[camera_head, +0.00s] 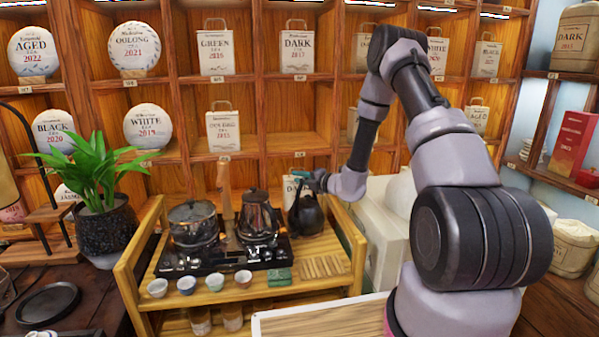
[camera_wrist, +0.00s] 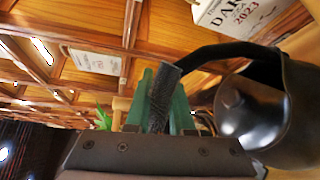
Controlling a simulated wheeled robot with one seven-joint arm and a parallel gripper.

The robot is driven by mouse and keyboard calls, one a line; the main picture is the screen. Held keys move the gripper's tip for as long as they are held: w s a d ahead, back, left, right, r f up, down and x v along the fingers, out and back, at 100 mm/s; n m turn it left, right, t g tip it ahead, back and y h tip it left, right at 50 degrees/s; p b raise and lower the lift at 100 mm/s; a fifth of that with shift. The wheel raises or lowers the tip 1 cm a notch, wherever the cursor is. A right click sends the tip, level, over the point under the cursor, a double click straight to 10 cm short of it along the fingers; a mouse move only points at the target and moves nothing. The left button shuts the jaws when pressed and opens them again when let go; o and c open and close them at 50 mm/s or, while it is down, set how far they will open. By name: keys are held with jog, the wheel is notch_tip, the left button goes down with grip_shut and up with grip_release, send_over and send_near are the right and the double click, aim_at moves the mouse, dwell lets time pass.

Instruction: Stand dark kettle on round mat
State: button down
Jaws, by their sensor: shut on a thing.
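The dark kettle (camera_head: 306,216) is at the back right of the wooden tea cart, upright in the head view. My gripper (camera_head: 306,177) is above it, shut on its handle. In the wrist view my gripper's green fingers (camera_wrist: 166,110) close around the black handle, and the kettle's body (camera_wrist: 285,112) hangs to the right. I cannot tell whether the kettle's base touches the cart. A dark round, flat piece (camera_head: 48,304) lies on the table at the lower left; I cannot tell whether it is the round mat.
A glass pot (camera_head: 194,222) and a second, brownish kettle (camera_head: 257,215) stand on the black stove tray, left of the dark kettle. Small cups (camera_head: 200,284) line the cart's front. A slatted wooden piece (camera_head: 324,267) lies at its front right. A potted plant (camera_head: 103,225) stands left.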

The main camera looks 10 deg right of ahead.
jog(key=c, duration=1.1)
grip_release()
jog(key=shift+f, duration=0.1)
jog(key=shift+c, duration=0.2)
jog(key=o, duration=0.4)
jog(key=shift+c, duration=0.2)
